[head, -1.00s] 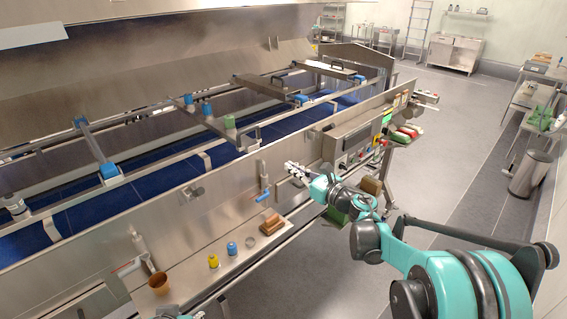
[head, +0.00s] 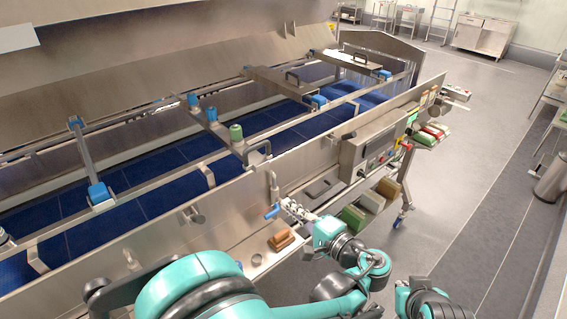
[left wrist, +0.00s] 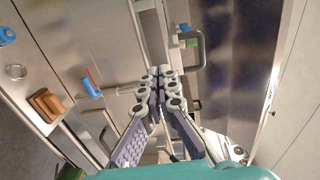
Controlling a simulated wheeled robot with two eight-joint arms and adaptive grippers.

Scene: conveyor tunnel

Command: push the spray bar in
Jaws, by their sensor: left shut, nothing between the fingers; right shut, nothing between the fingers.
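A metal bar crosses the blue belt with blue caps and a green cap (head: 236,131); it appears to be the spray bar (head: 217,125). A U-shaped handle (head: 258,150) stands at its near end and also shows in the left wrist view (left wrist: 201,52). My left gripper (head: 285,203) is shut and empty, beside the blue-handled valve (head: 272,212) and below the handle in the head view. In the left wrist view, its fingertips (left wrist: 160,72) lie close to the handle's lower end; I cannot tell whether they touch. Part of my right arm shows at lower right; its gripper is out of view.
Green and white boxes (head: 353,217) stand right of my wrist. A control box (head: 368,150) juts from the side panel.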

